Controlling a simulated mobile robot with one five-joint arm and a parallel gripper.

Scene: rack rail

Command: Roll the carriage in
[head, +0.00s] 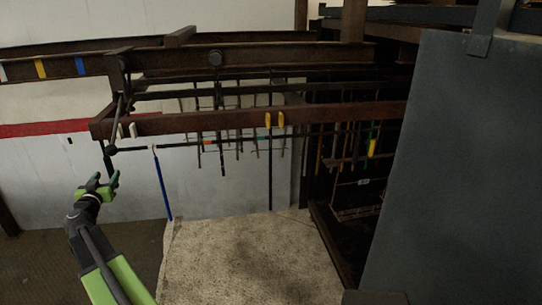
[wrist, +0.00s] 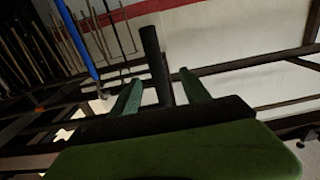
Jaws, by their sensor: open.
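The carriage appears to be the dark assembly (head: 118,90) hanging at the left end of the rusty rail (head: 190,122), with a dark handle bar (head: 107,160) pointing down. My green gripper (head: 106,180) is at the bar's lower end, fingers pointing up. In the wrist view, the dark bar (wrist: 154,60) stands between the two open fingers (wrist: 161,80), with visible gaps on both sides. The bar's lower end is hidden behind the gripper body. Whether a finger touches it I cannot tell.
Two yellow marks (head: 274,120) sit midway along the rail, and white marks (head: 126,130) near its left end. A blue rod (head: 162,185) hangs right of my gripper. Several thin rods hang behind. A large grey panel (head: 460,170) blocks the right. A pale block (head: 250,255) stands below.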

